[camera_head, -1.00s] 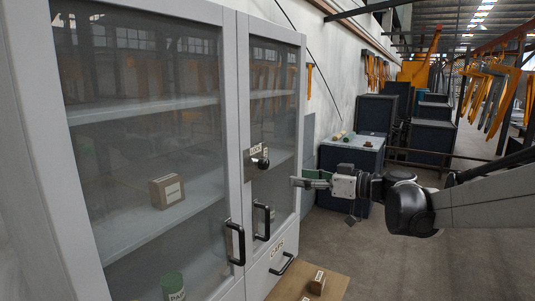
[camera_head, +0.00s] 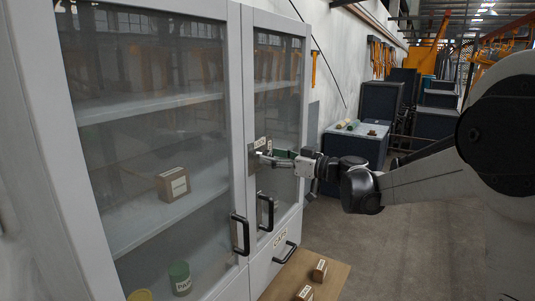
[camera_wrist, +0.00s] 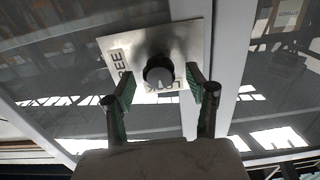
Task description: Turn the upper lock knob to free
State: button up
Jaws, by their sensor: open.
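The upper lock knob (camera_wrist: 160,74) is a round, dark knob with a grey front on a metal plate (camera_wrist: 190,38) in the wrist view. The plate reads FREE at the left and a partly covered word, seemingly LOCK, below the knob. My gripper (camera_wrist: 162,84) is open, with one green-padded finger on each side of the knob and a gap to it on both sides. I cannot tell how deep the fingertips reach or where the knob points. In the head view my gripper (camera_head: 264,157) is at the plate (camera_head: 260,142) and hides the knob.
The grey cabinet has two glass doors with black handles (camera_head: 240,234) (camera_head: 265,211) and a lower drawer with a handle (camera_head: 285,252). Labelled boxes stand on a wooden top (camera_head: 335,284) in front. The floor to the right is open.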

jog(key=shift+x, duration=1.05)
jog(key=c, duration=1.3)
